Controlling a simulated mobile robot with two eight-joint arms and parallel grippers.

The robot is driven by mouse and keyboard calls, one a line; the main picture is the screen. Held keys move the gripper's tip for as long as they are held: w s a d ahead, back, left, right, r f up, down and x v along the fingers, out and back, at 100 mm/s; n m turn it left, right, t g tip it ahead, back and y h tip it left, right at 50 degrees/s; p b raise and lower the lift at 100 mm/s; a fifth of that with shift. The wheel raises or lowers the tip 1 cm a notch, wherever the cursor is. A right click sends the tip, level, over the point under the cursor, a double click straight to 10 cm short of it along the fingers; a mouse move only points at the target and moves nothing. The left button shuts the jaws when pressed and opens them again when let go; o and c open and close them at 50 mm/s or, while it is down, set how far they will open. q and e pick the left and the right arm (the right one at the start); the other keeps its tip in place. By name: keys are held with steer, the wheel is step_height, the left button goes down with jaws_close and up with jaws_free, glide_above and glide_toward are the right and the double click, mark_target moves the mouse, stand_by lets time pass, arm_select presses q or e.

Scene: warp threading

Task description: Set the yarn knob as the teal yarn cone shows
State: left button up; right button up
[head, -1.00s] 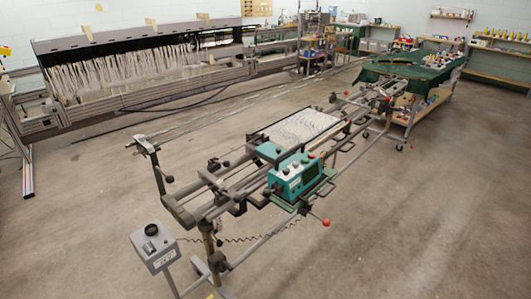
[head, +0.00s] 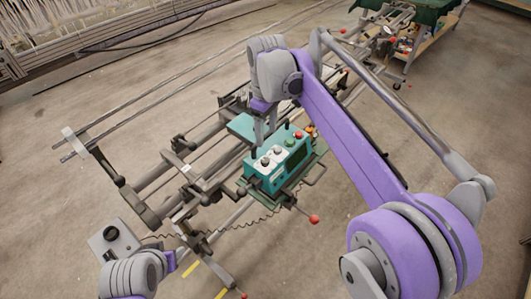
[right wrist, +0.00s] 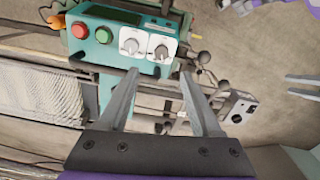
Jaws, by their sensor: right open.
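The teal control box (head: 283,163) carries two pale round knobs. In the right wrist view, the left knob (right wrist: 131,45) and right knob (right wrist: 161,51) sit on white plates; their labels are unreadable, so I cannot tell which is the yarn knob. My right gripper (head: 264,143) is open and empty above the box. Its fingertips (right wrist: 160,74) appear near the knobs, with no visible grip on either. My left gripper (head: 174,261) is low at left, near the grey box; its apparent fingers (right wrist: 303,86) stand apart in the wrist view. I cannot make out a teal yarn cone.
A red button (right wrist: 80,30) and green button (right wrist: 104,35) sit beside the knobs. A grey box (head: 113,240) with a black knob stands at lower left. A red-tipped lever (head: 314,218) sticks out in front. Frame rails lie behind; the floor at right is open.

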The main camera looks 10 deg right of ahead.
mark_target(265, 160)
step_height(265, 160, down, 11)
steer(key=shift+a+r+b, duration=0.1)
steer(key=shift+r+b, duration=0.1)
steer(key=shift+b, duration=0.1)
jaws_close()
stand_by(0.5)
